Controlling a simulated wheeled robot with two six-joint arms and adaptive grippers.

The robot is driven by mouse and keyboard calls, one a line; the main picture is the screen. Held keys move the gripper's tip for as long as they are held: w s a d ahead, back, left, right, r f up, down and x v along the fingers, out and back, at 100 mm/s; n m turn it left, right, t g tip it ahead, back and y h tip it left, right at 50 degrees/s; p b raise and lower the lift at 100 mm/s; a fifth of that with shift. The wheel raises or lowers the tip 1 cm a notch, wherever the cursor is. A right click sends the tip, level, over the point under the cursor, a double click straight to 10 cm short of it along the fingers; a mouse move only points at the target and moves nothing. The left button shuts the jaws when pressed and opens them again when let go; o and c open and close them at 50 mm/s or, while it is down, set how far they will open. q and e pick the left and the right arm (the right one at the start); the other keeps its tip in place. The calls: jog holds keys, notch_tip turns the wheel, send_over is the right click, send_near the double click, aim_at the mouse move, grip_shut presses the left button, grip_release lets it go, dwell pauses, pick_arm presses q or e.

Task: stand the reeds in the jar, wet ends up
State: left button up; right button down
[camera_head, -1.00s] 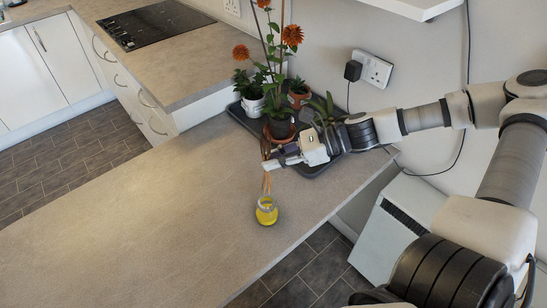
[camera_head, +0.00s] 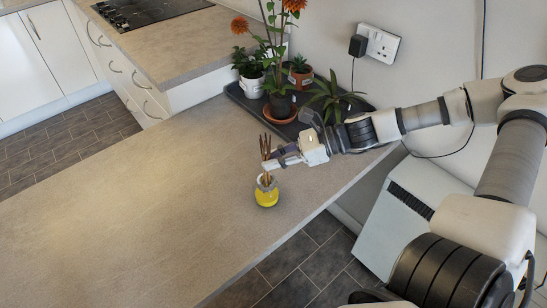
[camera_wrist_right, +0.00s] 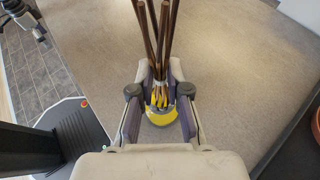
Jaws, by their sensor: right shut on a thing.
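The yellow jar (camera_head: 266,197) stands upright on the worktop near its front edge. My right gripper (camera_head: 270,163) is shut on the bundle of brown reeds (camera_head: 266,146), just above the jar. The reeds stand nearly upright, fanned at the top, with lower ends at or inside the jar's mouth; how deep is hidden. The right wrist view shows the reeds (camera_wrist_right: 158,35) between both fingers (camera_wrist_right: 159,92), and the yellow jar (camera_wrist_right: 160,118) below. Which ends are wet is not clear. What looks like my left gripper (camera_wrist_right: 38,32) shows small at that view's upper left.
A dark tray (camera_head: 240,97) with several potted plants is behind the gripper. A black hob (camera_head: 140,10) lies at the far left. A wall socket (camera_head: 380,43) and a white heater (camera_head: 400,215) are at the right. The worktop left of the jar is clear.

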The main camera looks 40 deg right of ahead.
jog(key=shift+f, duration=0.35)
grip_release()
dwell(0.3)
dwell(0.8)
